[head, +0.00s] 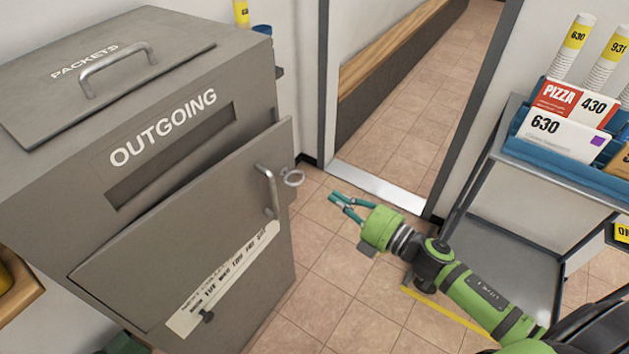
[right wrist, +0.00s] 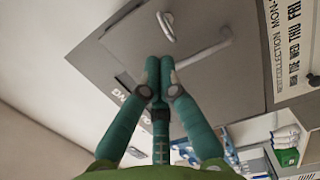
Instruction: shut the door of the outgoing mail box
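The grey outgoing mail box (head: 60,170) stands at the left in the head view. Its front door (head: 170,245) appears ajar, its right edge out past the box's front corner. A metal handle (head: 268,190) is near that edge, with a ring (head: 293,178) beside it. My right gripper (head: 335,199) is to the right of the handle, apart from it and empty. My left gripper is not in view.
A closed packets lid (head: 110,70) tops the box. A cart with a blue mail tray (head: 560,160) and tubes stands at the right. Tiled floor (head: 330,270) lies clear between box and cart, with a doorway behind. A wooden edge (head: 18,290) is at the far left.

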